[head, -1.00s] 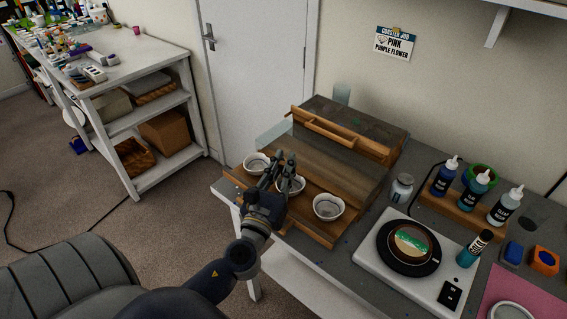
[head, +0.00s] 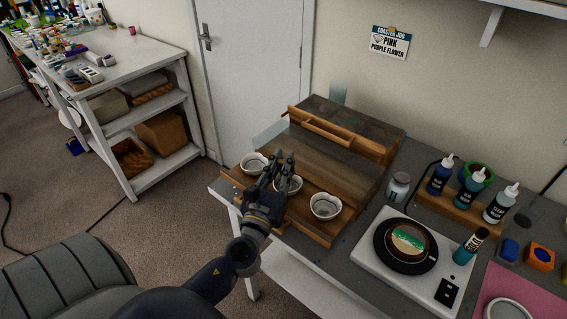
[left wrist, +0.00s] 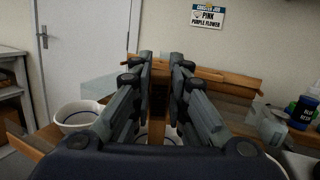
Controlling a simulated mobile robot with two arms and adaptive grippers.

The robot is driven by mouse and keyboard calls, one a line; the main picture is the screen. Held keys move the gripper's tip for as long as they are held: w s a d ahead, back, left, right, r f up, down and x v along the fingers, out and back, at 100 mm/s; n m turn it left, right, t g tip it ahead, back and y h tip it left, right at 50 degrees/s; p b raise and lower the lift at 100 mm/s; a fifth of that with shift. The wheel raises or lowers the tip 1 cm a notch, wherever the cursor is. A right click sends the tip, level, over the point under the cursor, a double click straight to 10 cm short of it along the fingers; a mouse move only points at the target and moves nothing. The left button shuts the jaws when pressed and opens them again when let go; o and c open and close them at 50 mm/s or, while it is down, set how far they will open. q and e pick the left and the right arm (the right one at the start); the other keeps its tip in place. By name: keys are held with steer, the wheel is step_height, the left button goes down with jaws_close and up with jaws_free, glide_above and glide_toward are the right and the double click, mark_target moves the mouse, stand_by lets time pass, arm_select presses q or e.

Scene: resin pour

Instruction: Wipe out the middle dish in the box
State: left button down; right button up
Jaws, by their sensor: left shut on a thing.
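The wooden box (head: 335,180) lies open on the bench, with three small white dishes in a row along its front. The middle dish (head: 294,187) is partly hidden behind my left gripper (head: 281,162). The left dish (head: 254,165) and the right dish (head: 326,208) show clearly, and the left dish also shows in the left wrist view (left wrist: 80,118). My left gripper is over the middle dish. My right gripper is not in view.
Right of the box stand a small jar (head: 398,187), a white scale-like device (head: 372,262) with a round coaster on a black disc, and a wooden rack (head: 455,212) of bottles. A translucent panel (head: 271,131) shows at the box's left. A white shelf unit (head: 150,80) stands at far left.

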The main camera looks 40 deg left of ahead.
arm_select(q)
step_height(320, 180, up, 7)
steer(key=p, duration=0.7)
steer(key=shift+r, duration=0.1)
steer(key=shift+w, duration=0.1)
